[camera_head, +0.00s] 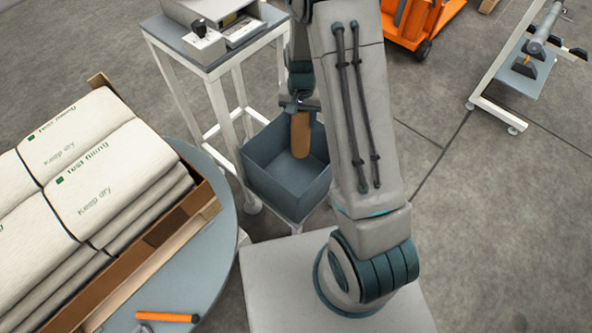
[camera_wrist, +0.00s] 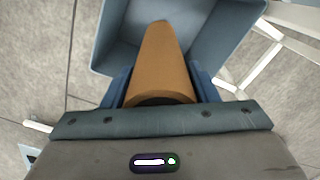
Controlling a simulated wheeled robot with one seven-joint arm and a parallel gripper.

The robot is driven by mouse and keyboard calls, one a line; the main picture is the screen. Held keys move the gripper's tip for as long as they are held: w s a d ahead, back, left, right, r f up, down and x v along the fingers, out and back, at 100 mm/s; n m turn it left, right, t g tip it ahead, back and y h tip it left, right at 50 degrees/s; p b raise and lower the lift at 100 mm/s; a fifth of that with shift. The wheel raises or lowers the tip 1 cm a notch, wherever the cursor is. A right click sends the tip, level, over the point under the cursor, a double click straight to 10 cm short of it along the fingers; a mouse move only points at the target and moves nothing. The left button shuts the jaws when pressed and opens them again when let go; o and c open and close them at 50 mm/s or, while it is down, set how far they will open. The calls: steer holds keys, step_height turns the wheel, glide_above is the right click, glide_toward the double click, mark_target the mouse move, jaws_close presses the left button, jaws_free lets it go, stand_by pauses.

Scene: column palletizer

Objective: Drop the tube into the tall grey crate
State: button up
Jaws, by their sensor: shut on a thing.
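The tube (camera_head: 300,136) is brown and cylindrical. My gripper (camera_head: 299,107) is shut on its upper end, and it hangs down close to upright. In the head view the tube overlaps the opening of the tall grey crate (camera_head: 262,178), an open blue-grey box. In the wrist view the tube (camera_wrist: 160,65) sits between the two blue fingers of my gripper (camera_wrist: 160,88) and points into the crate (camera_wrist: 222,45). The tube's lower end appears over or inside the crate's mouth; its exact height above the floor of the crate is unclear.
A white-framed stand (camera_head: 186,45) with a boxed device (camera_head: 215,20) stands behind the crate. A round grey table (camera_head: 222,190) at left bears a carton of white sacks (camera_head: 75,150) and an orange-handled tool (camera_head: 167,317). An orange cart (camera_head: 425,22) stands at the back.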

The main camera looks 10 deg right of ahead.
steer(key=shift+f+b, duration=0.65)
steer(key=shift+f, duration=0.7)
steer(key=o, duration=1.3)
steer(key=shift+o, duration=0.2)
steer(key=shift+r, duration=0.1)
step_height(320, 180, up, 14)
steer(key=shift+w+f+p, duration=0.1)
steer(key=shift+f+p, duration=0.05)
steer(key=shift+p, duration=1)
